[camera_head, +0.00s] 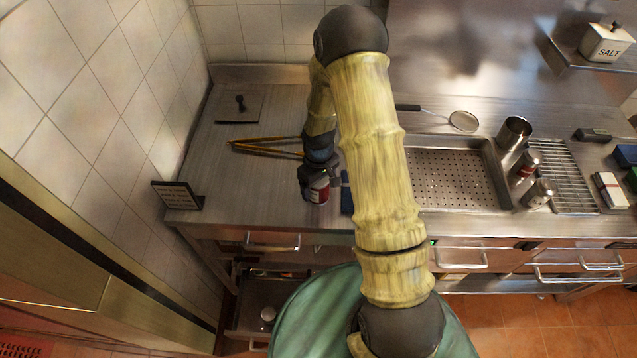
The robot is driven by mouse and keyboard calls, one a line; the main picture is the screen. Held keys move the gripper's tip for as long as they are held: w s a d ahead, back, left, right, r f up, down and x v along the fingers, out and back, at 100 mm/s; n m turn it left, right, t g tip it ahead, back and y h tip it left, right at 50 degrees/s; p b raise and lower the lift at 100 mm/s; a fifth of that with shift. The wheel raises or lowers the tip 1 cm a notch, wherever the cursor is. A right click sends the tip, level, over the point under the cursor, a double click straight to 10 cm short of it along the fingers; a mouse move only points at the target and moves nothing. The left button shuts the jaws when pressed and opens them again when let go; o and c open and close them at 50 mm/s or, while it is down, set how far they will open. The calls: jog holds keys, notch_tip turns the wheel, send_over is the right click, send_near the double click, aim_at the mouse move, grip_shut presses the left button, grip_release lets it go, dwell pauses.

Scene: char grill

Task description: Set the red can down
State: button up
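The red can (318,190) is a small can with a red and white label, at the front of the steel counter (240,190). My gripper (315,178) points down over the can and is around its upper part. The fingers look closed on it, with the label showing below them. The can looks upright. I cannot tell whether its base touches the counter or hangs just above it. My arm hides part of the counter to the right of the can.
Tongs (265,147) lie behind the can, and a dark sign (178,195) stands at the left edge. A blue item (346,194) is close to the can's right. Right of my arm are a perforated tray (455,180), shakers (538,193) and a metal cup (513,133). The counter left of the can is clear.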

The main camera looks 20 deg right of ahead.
jog(key=shift+r, duration=0.15)
notch_tip(320, 180, up, 12)
jog(key=b, duration=0.3)
dwell(0.5)
dwell(0.4)
jog(key=s+r+m+t, duration=0.1)
jog(key=s+r+m, duration=0.1)
jog(key=s, duration=0.5)
jog(key=s+r+m+t, duration=0.1)
jog(key=s+r+m, duration=0.2)
jog(key=s, duration=0.4)
jog(key=shift+s+r+t, duration=0.3)
jog(key=shift+r, duration=0.55)
